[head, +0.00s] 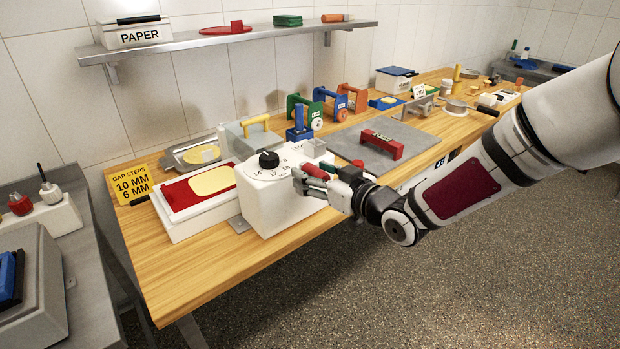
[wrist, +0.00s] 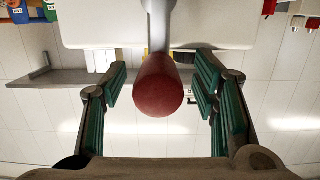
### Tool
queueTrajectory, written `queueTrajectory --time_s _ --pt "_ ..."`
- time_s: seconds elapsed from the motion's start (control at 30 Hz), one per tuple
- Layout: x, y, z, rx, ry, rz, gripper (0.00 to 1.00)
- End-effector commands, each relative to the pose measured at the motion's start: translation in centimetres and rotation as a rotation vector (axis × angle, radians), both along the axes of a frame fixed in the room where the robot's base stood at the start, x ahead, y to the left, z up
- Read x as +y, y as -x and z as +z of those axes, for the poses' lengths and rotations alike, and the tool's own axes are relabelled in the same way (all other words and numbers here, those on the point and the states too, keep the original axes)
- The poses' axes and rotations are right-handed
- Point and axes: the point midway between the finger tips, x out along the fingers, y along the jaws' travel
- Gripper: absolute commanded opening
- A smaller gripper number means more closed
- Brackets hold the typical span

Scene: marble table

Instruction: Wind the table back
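A white machine housing (head: 275,203) stands at the near edge of the wooden bench, with a black dial (head: 268,160) and printed numbers on top. To its left, a red bed with a pale yellow oval sheet (head: 212,180) lies on a white base; a grey slab (head: 405,137) extends to its right. A red handle grip (head: 315,171) is at the housing's right side. My gripper (head: 320,174) is there. In the wrist view, the red grip (wrist: 158,87) on a metal rod sits between my gripper's open fingers (wrist: 160,80), with gaps on both sides.
A red bridge-shaped block (head: 382,145) stands on the slab. A yellow gap steps sign (head: 131,184) is at the left. A shelf (head: 230,38) runs above. The floor in front is clear.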

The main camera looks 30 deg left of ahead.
Motion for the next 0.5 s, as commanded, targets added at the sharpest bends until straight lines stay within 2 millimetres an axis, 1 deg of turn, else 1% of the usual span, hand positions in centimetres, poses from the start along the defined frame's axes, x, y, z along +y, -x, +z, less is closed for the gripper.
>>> queueTrajectory --time_s 0.17,0.5 --pt "-0.2 0.1 0.0 0.0 0.001 0.0 0.54" --pt "-2.8 1.2 0.5 0.002 0.002 -0.001 0.54"
